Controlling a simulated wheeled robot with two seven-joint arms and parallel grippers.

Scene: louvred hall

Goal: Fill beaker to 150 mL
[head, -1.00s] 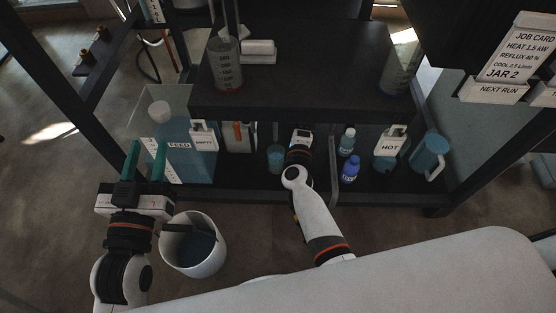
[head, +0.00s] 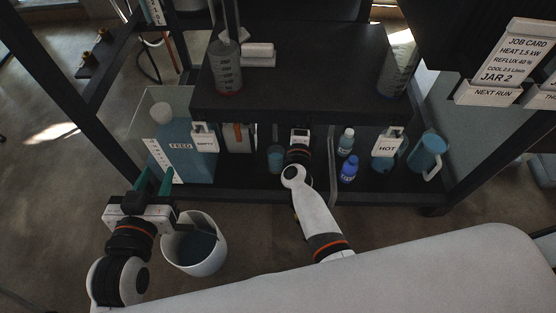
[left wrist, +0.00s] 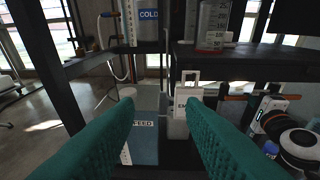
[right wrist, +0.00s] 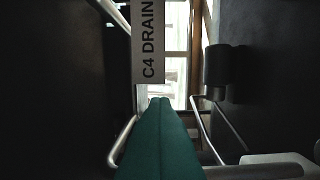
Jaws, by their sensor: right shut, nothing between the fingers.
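A small clear beaker (head: 275,158) with bluish liquid stands on the lower shelf; its marks are too small to read. My right gripper (head: 300,132) is just right of it, under the upper shelf's front edge. Its teal fingers are shut and empty in the right wrist view (right wrist: 165,102), below a "C4 DRAIN" label (right wrist: 149,45). My left gripper (head: 154,182) is open and empty in front of the blue FEED tank (head: 180,165). In the left wrist view, the tank (left wrist: 143,150) and a white tag (left wrist: 187,98) show between its spread fingers.
A graduated vessel (head: 227,75) with a reddish bottom and another (head: 396,78) stand on the upper shelf. Small bottles (head: 348,172), a HOT tag (head: 388,148) and a blue jug (head: 428,152) are at lower right. A white bucket (head: 205,266) stands below my left gripper.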

